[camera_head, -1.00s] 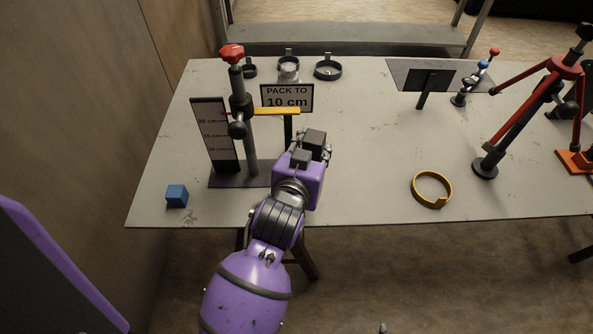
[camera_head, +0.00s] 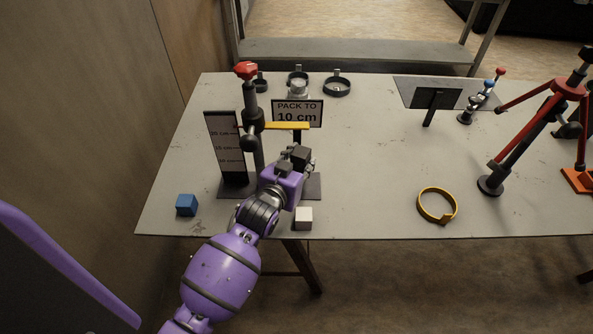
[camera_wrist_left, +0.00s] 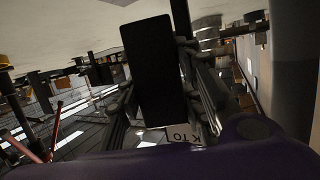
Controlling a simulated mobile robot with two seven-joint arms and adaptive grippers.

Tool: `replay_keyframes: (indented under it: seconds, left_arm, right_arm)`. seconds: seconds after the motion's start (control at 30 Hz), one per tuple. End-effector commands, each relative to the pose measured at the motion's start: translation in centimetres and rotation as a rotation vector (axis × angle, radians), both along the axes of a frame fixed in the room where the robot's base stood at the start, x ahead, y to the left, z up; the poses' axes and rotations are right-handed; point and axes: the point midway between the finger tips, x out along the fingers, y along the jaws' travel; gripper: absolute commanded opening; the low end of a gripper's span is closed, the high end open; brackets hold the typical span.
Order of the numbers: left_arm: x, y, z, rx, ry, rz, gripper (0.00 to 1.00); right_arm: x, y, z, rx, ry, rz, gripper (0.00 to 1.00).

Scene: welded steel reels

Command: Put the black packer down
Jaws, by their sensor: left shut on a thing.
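My left gripper (camera_head: 293,162) is shut on the black packer, a dark block (camera_head: 301,154) at its fingertips. In the left wrist view the packer (camera_wrist_left: 154,72) stands as a long black block between the fingers. In the head view the gripper hides part of it, and it is over the right part of the stand's dark base plate (camera_head: 312,187). I cannot tell whether the packer touches the plate. The stand's post (camera_head: 251,104) with a red knob and yellow pointer (camera_head: 287,126) is just left of the gripper. My right gripper is not in view.
A scale board (camera_head: 226,148) stands left of the post, and a "PACK TO 10 cm" sign (camera_head: 298,113) behind the gripper. A blue cube (camera_head: 186,205) and white cube (camera_head: 304,218) lie near the front edge. A yellow ring (camera_head: 436,205) lies right; the table's middle is clear.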

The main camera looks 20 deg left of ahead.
Motion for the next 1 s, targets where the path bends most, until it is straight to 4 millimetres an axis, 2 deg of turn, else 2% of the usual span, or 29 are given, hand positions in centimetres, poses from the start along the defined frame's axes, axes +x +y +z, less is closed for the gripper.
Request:
replay_keyframes:
  seconds: [0.17, 0.37, 0.67, 0.9, 0.93, 1.0]
  left_arm:
    - [0.1, 1.1, -1.1, 0.001, -0.002, 0.0, 0.0]
    - [0.1, 1.1, -4.0, -0.001, -0.001, -0.001, 0.0]
    - [0.1, 1.0, -4.1, -0.001, -0.006, -0.001, 0.0]
    - [0.1, 1.0, -4.9, -0.002, -0.003, -0.001, 0.0]
    - [0.1, 1.1, -5.0, 0.0, -0.001, 0.0, 0.36]
    - [0.1, 1.0, -4.9, 0.0, -0.002, 0.0, 0.46]
  right_arm:
    - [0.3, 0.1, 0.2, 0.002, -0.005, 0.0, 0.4]
    - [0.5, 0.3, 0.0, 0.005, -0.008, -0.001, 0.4]
    - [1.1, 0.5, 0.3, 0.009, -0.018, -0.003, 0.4]
    - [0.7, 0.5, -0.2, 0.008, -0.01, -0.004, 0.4]
    - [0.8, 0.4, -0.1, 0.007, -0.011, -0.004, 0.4]
    - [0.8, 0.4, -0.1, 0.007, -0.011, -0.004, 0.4]
